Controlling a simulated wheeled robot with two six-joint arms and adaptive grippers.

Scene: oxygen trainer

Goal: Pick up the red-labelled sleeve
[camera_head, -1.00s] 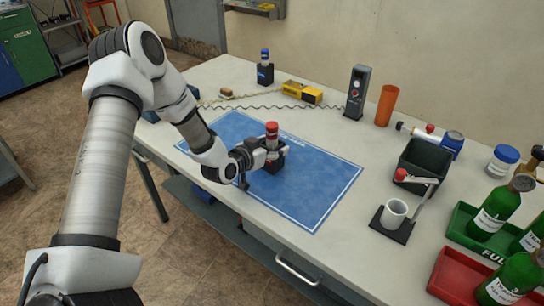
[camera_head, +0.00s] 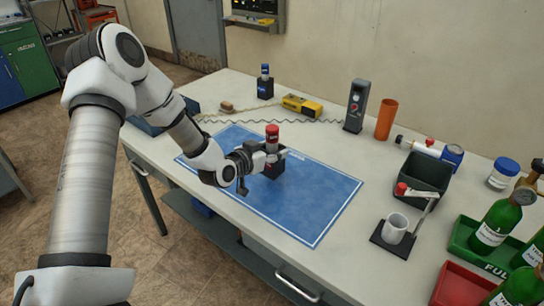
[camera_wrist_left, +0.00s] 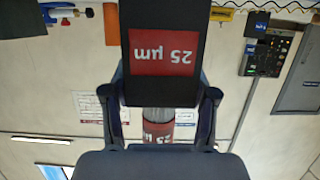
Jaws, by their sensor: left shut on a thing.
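The red-labelled sleeve (camera_head: 272,134) stands upright at its black holder (camera_head: 279,169) on the blue mat (camera_head: 318,196). In the left wrist view, the picture is upside down. The sleeve's red band (camera_wrist_left: 158,131) reads "25 µm" and its silver part shows between the fingers. The holder (camera_wrist_left: 190,84) carries a matching red label. My left gripper (camera_head: 270,154) is shut on the sleeve, just above the holder. I cannot tell whether the sleeve's lower end is inside the holder. My right gripper is not in view.
A blue-labelled sleeve (camera_head: 265,72) in its holder, a yellow device (camera_head: 302,106) and a black handset (camera_head: 357,106) stand at the back. An orange cup (camera_head: 386,119), a black bin (camera_head: 424,172), a white mug (camera_head: 395,229) and green bottles (camera_head: 495,225) are at the right. The mat's front is clear.

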